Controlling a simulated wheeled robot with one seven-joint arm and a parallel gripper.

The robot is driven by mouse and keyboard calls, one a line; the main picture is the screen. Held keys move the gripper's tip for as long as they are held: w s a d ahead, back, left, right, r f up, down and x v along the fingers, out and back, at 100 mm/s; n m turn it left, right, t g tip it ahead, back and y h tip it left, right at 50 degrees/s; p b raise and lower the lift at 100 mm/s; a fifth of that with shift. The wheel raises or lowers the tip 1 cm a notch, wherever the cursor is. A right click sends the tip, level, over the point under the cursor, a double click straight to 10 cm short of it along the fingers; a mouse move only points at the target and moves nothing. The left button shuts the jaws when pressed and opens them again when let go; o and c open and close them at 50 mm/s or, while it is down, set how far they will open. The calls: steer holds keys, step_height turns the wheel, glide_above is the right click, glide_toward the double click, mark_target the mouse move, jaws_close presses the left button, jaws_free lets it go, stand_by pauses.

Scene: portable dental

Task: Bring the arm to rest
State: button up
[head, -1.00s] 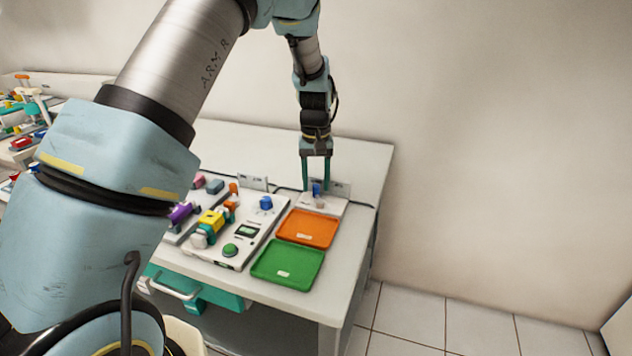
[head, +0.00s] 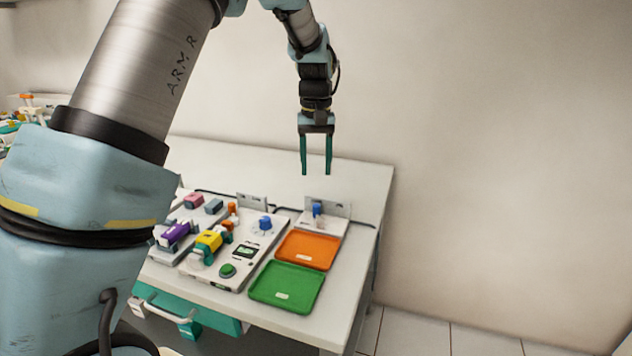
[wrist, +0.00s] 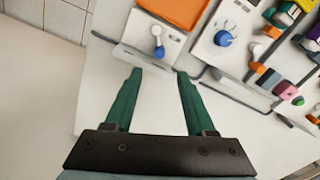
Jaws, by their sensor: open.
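My gripper (head: 316,170) hangs above the back of the white table (head: 352,180) in the head view, with its green fingers pointing down. The fingers are apart and nothing is between them. In the wrist view my gripper (wrist: 157,75) is also open and empty, above the bare white tabletop. A small white panel with a blue knob (head: 316,208) stands below and in front of the fingers, apart from them. My arm is raised from the left of the head view.
An orange tray (head: 307,251) and a green tray (head: 286,287) lie at the table's right side. A white panel (head: 262,247) holds a blue dial, a green button and a yellow piece. A purple piece (head: 175,233) lies further left. The wall (head: 480,120) rises behind.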

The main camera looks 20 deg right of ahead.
steer(key=shift+r, duration=0.25)
steer(key=s+a+n, duration=0.2)
steer(key=a, duration=2)
steer(key=s+a+f+n+t, duration=0.1)
steer(key=s+a+f, duration=0.2)
steer(key=s+a, duration=0.6)
steer(key=a, duration=0.4)
steer(key=shift+s+f+t, duration=0.2)
steer(key=shift+s+t, duration=0.1)
steer(key=shift+s, duration=0.1)
